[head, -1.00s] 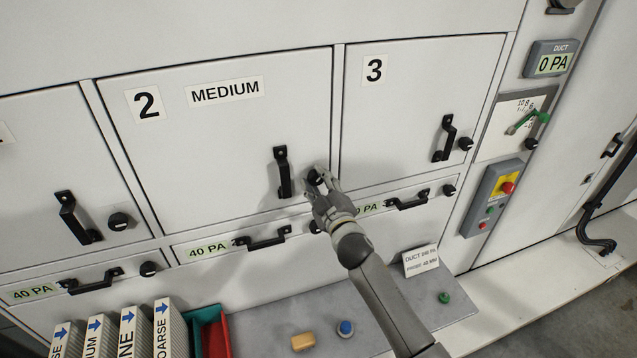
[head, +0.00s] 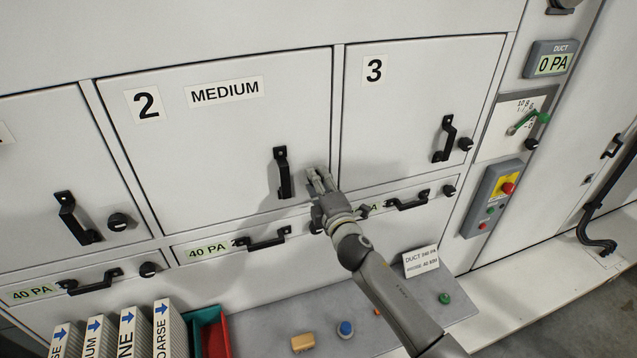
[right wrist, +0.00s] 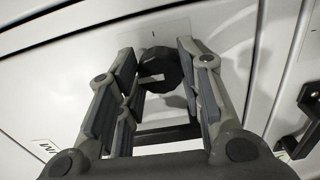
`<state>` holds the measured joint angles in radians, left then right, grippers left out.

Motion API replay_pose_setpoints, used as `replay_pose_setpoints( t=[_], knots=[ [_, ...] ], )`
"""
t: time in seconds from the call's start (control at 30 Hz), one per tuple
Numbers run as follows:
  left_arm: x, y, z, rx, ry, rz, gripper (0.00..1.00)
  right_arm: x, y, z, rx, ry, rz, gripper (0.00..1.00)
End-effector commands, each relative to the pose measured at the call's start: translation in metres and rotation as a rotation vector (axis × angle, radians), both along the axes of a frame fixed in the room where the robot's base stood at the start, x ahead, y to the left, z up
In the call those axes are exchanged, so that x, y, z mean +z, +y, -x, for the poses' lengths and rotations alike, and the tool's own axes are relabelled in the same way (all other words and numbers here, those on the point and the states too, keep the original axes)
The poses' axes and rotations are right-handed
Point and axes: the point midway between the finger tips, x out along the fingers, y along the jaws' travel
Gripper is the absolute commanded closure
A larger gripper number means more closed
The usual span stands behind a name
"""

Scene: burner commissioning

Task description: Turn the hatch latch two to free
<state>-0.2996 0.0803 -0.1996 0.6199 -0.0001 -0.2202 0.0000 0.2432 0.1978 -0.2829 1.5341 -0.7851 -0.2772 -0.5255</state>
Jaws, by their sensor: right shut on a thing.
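Hatch two (head: 215,145) is a pale panel marked 2 and MEDIUM, and it looks closed. My right gripper (head: 318,174) is at its lower right corner, right of the black handle (head: 282,172). The gripper covers the latch in the head view. In the right wrist view the latch two knob (right wrist: 160,68) is dark and round with a pale bar on its face. It sits between the fingers of my right gripper (right wrist: 158,80), which is shut on it. My left gripper is not in view.
Hatch three (head: 415,110) is to the right with its own handle and knob. Lower drawers with 40 PA labels (head: 208,250) run below.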

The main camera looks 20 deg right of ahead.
Motion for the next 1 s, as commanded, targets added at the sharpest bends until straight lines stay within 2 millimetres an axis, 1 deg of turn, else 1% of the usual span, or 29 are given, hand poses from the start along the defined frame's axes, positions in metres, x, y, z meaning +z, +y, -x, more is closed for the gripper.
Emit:
replay_pose_setpoints(
  t=[0.2,0.6,0.63,0.77,0.8,1.0],
  knots=[
    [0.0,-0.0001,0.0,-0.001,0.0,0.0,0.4,-0.0006,0.0007,0.0001,0.001,0.0,0.034,0.9],
    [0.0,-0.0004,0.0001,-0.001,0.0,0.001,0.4,-0.0008,0.0007,0.0001,0.001,0.0,0.039,0.9],
    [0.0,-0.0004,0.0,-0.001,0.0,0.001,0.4,-0.0008,0.0007,0.0001,0.001,0.0,0.039,0.62],
    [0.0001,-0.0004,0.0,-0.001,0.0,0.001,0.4,-0.0008,0.0006,0.0001,0.001,0.0,0.038,0.45],
    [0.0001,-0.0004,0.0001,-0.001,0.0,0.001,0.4,-0.0007,0.0005,0.0001,0.001,0.0,0.038,0.44],
    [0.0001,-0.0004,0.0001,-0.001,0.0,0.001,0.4,-0.0005,0.0002,0.0001,0.0,0.0,0.037,0.44]
  ],
)
